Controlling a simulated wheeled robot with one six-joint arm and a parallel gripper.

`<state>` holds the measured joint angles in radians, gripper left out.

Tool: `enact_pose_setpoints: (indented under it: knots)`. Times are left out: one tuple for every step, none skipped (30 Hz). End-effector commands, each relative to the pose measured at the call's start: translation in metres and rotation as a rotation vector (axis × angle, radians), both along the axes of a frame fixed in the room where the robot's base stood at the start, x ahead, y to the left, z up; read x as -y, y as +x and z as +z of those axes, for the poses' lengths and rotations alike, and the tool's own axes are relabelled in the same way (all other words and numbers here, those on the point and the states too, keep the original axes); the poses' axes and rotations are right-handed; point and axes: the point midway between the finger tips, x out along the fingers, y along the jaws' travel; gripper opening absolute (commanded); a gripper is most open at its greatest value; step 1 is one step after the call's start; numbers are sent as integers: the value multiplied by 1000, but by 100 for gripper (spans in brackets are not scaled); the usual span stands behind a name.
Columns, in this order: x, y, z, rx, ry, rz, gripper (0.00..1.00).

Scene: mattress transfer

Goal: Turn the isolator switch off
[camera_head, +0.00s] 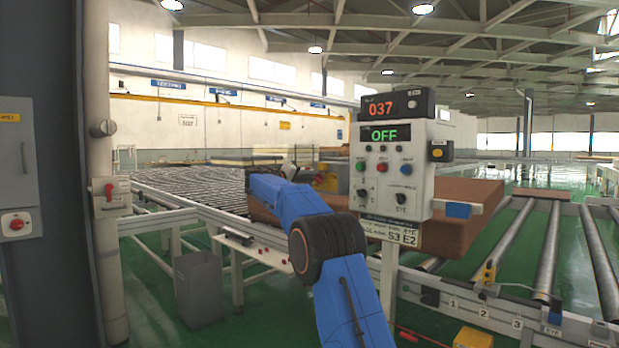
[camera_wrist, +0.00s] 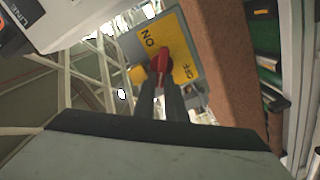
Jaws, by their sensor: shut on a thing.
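The isolator switch is a red handle (camera_wrist: 136,73) on a yellow plate (camera_wrist: 170,38) marked ON and OFF, seen in the wrist view. ON is at the upper left of the plate and OFF at the lower right. My gripper (camera_wrist: 160,80) reaches up to the plate with its two dark fingers close together, shut on the red handle. The fingers hide part of the handle, so its exact pointing is hard to tell. In the head view my blue arm reaches toward a grey and yellow box (camera_head: 335,178) behind the control panel; the fingers are not clear there.
A control panel (camera_head: 419,210) with displays reading 037 and OFF stands right of my arm. A brown mattress block (camera_head: 470,240) lies behind it. A roller conveyor (camera_head: 195,187) runs at left, with a grey bin (camera_head: 200,290) in front. Another red switch (camera_head: 15,224) is on the left cabinet.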

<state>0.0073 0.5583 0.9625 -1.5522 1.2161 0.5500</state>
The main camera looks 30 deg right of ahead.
Motion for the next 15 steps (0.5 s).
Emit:
enact_pose_setpoints:
  knots:
    - [-1,1,-1,-41,-15,2,0]
    - [-1,1,-2,-69,-25,2,0]
    - [-1,2,-2,-104,-38,2,0]
    - [-1,2,-3,-131,-48,2,0]
    - [-1,2,-3,-157,-57,2,0]
    - [-2,3,-4,-192,-70,2,0]
    - [-2,3,-4,-216,-79,2,0]
    - [-2,3,-5,-241,-88,2,0]
    - [-2,3,-5,-273,-99,2,0]
    - [-2,3,-6,-296,-108,2,0]
    - [-2,3,-6,-320,-116,2,0]
    - [-2,4,-7,-349,-127,2,0]
    - [-2,4,-7,-369,-134,2,0]
    - [-2,4,-8,-388,-141,2,0]
    - [-2,4,-8,-414,-150,2,0]
